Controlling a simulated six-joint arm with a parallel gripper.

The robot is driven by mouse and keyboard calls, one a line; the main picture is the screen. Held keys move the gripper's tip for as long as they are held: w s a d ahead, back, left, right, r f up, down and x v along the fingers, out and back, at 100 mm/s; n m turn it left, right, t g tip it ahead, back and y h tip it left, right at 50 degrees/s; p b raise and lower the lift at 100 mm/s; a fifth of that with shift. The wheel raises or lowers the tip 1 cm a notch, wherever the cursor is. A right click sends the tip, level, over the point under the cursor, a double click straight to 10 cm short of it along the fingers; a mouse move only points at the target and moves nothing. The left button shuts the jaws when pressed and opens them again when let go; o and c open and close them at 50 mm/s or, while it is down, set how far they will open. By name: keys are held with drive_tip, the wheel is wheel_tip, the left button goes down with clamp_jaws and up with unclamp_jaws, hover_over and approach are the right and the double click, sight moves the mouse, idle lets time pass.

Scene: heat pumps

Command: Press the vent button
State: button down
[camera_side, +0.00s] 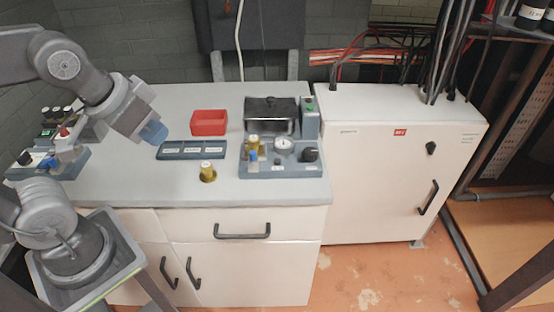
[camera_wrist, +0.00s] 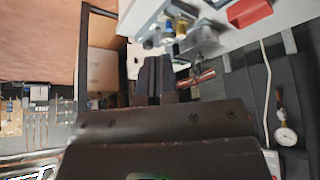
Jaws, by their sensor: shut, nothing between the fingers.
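A grey-blue fixture base (camera_side: 290,171) on the bench carries a round gauge (camera_side: 284,143), brass fittings with a blue cap (camera_side: 252,155), a black knob (camera_side: 310,155) and a small dark button (camera_side: 278,162). A grey box with a green button (camera_side: 309,107) stands behind it. The labels are too small to read, so I cannot tell which control is the vent button. In the wrist view, my gripper (camera_wrist: 156,72) has its dark fingers together and empty. In the side view my wrist is at left, well apart from the fixture; its fingers are not clear there.
A red bin (camera_side: 209,123), a dark labelled tray (camera_side: 192,150) and a brass piece (camera_side: 208,172) sit left of the fixture. A black lidded box (camera_side: 271,112) is behind it. A white cabinet (camera_side: 390,165) stands to the right. The bench front is mostly clear.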

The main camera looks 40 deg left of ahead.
drive_tip(key=shift+w, duration=0.1)
idle(0.5)
drive_tip(key=n+t, duration=0.4)
drive_tip(key=n, duration=0.4)
hover_over(277, 161)
wheel_tip(277, 161, down, 9)
drive_tip(key=shift+a+f, duration=0.15)
drive_tip(key=shift+a, duration=0.3)
drive_tip(key=shift+w, duration=0.1)
drive_tip(key=shift+f, duration=4.4)
drive_tip(key=shift+f, duration=0.15)
